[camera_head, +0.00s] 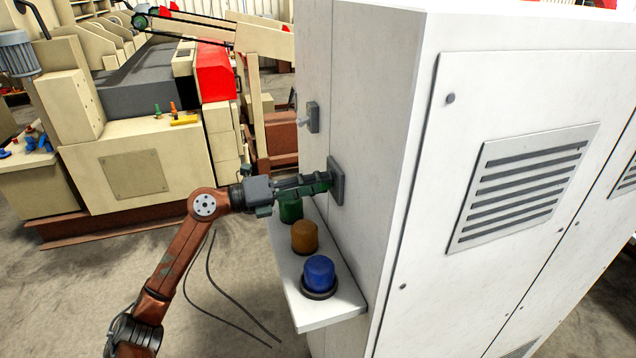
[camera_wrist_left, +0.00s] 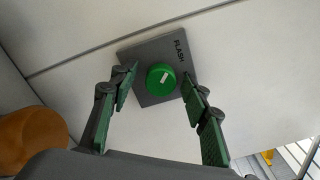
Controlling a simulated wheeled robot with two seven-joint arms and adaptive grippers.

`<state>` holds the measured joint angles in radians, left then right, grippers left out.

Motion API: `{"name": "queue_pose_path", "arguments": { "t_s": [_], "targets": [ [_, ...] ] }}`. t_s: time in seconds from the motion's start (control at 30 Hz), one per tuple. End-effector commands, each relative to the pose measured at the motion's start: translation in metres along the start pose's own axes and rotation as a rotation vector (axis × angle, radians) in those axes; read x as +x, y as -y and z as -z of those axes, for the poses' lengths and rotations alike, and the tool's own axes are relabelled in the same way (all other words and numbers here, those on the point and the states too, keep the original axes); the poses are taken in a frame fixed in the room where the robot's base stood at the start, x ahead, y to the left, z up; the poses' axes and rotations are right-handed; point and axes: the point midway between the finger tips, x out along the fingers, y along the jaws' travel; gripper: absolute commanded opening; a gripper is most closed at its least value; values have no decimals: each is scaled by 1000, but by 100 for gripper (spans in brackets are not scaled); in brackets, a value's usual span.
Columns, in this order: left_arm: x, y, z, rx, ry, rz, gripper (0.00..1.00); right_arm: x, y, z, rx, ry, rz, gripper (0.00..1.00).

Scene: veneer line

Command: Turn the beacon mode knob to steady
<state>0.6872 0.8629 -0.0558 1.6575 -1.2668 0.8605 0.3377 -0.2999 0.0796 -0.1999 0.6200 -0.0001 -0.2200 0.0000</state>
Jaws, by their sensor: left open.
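The beacon mode knob (camera_wrist_left: 161,81) is round and green with a short white mark that slants up to the right. It sits on a dark grey square plate (camera_wrist_left: 150,55), tilted in the left wrist view, with the word FLASH at its upper right edge. In the head view the plate (camera_head: 338,183) is on the white cabinet's narrow side, and my gripper hides the knob. My left gripper (camera_head: 322,181) is open in front of the plate. In the left wrist view its green fingers (camera_wrist_left: 158,79) stand either side of the knob, apart from it. My right gripper is out of view.
A white shelf (camera_head: 335,313) below the plate holds green (camera_head: 290,211), orange (camera_head: 304,237) and blue (camera_head: 319,272) beacons, close under my left gripper. A grey lever switch (camera_head: 312,117) is farther along the cabinet (camera_head: 400,150). Beige machinery (camera_head: 135,170) stands at left.

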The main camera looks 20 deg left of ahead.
Motion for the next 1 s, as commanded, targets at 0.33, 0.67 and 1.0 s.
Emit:
{"name": "queue_pose_path", "arguments": {
  "t_s": [0.33,0.67,1.0],
  "targets": [
    [0,0,0,0,0,0,22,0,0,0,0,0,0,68],
    [-1,0,0,0,0,-1,1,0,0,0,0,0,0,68],
    [-1,-2,1,70,1,-2,1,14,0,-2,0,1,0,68]
  ]
}}
